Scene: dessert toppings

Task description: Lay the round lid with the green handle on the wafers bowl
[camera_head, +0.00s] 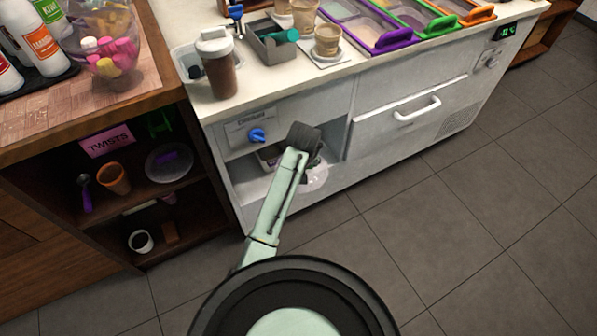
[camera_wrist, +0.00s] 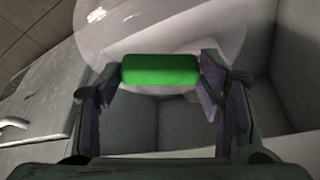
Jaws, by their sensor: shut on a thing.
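My gripper (camera_wrist: 160,88) is shut on the green handle (camera_wrist: 160,69) of a clear round lid (camera_wrist: 232,30). The handle lies across between the two fingers, and the lid spreads out behind it in the wrist view. In the head view my gripper (camera_head: 305,140) is in front of the open bay of the white counter. It hides most of the lid, whose pale clear edge (camera_head: 316,180) shows just below it. A clear bowl (camera_head: 104,62) of pink and yellow pieces stands on the wooden counter at upper left. I cannot tell whether it is the wafers bowl.
A blue knob (camera_head: 257,135) sticks out left of my gripper. The floor (camera_head: 480,220) at right is clear.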

